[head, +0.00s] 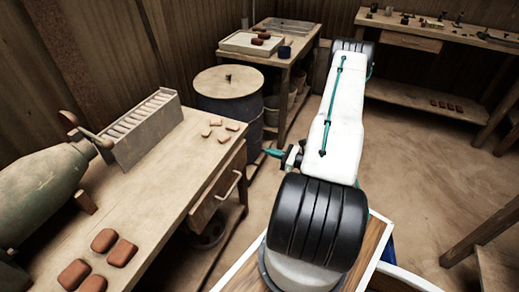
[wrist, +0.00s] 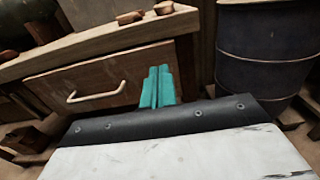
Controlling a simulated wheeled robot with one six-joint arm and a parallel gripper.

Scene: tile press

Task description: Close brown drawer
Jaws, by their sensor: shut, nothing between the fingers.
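The brown drawer (head: 214,192) is in the front of the wooden workbench (head: 184,150) on the left in the head view. It has a pale bar handle. In the wrist view the drawer front (wrist: 105,72) fills the left half, with its handle (wrist: 97,95) left of the fingers. My gripper (wrist: 157,84) is shut and empty, its teal fingers upright in front of the right end of the drawer front. I cannot tell whether they touch it. In the head view my gripper (head: 272,152) points left toward the bench, partly hidden by my arm. How far the drawer stands out is unclear.
A blue barrel (head: 229,98) stands just beyond the bench, also at right in the wrist view (wrist: 268,60). Small tile pieces (head: 215,122) and red tiles (head: 104,240) lie on the bench. A second table (head: 290,62) stands behind. The floor (head: 420,150) to the right is clear.

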